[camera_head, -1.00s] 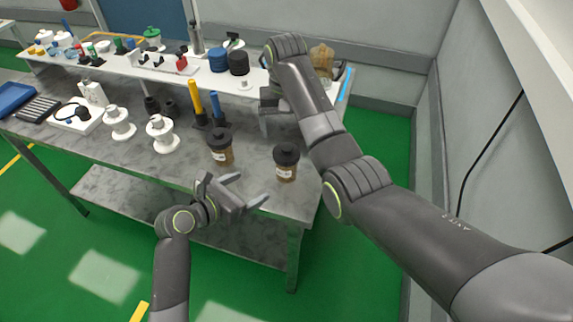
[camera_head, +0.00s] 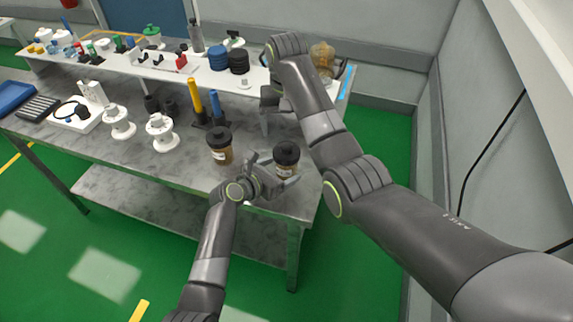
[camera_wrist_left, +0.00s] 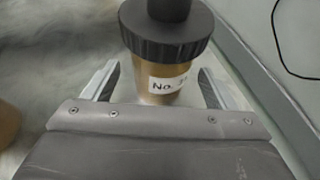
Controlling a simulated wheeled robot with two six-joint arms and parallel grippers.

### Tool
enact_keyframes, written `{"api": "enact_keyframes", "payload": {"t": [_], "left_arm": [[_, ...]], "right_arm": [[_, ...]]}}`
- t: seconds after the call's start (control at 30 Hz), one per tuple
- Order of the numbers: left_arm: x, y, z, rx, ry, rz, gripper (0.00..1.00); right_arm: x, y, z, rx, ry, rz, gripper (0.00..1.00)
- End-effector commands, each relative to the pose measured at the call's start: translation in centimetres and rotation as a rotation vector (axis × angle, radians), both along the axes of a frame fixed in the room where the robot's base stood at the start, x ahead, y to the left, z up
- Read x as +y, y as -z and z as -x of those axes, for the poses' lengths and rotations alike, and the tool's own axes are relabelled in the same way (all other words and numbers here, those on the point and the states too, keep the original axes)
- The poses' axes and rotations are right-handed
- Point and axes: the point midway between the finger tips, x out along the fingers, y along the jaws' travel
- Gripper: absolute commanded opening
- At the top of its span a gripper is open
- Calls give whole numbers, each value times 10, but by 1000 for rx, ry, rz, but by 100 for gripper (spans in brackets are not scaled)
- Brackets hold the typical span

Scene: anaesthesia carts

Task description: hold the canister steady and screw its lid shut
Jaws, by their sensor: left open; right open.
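A brown canister (camera_head: 285,172) with a black lid (camera_head: 286,153) stands upright near the table's right front corner. My left gripper (camera_head: 279,169) is open and close to it, reaching from the left. In the left wrist view the canister (camera_wrist_left: 165,86) with its white label sits between the two open fingers, and the black ribbed lid (camera_wrist_left: 166,35) is above them. A second similar canister (camera_head: 220,153) with a black lid stands to the left. My right gripper (camera_head: 266,108) is open further back, above the table near the shelf, partly hidden by its arm.
The metal table (camera_head: 180,180) has clear space at its front edge. White spools (camera_head: 161,138), a blue-handled and a yellow-handled tool (camera_head: 196,100) stand left of the canisters. A white shelf (camera_head: 200,77) with several items runs along the back. A wall is at the right.

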Motion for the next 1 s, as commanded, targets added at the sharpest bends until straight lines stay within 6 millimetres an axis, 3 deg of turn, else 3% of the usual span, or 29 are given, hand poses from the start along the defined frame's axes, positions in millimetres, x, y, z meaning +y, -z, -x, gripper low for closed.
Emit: {"api": "enact_keyframes", "payload": {"t": [0.33, 0.8, 1.0], "left_arm": [[-22, 13, -25, 1, 1, 1, 79], [-26, 16, -29, 0, 0, 1, 79], [-25, 16, -29, 1, 0, 1, 56]], "right_arm": [[0, 0, 0, 0, 0, 0, 84], [0, 0, 0, 0, 0, 0, 84], [0, 0, 0, 0, 0, 0, 84]]}}
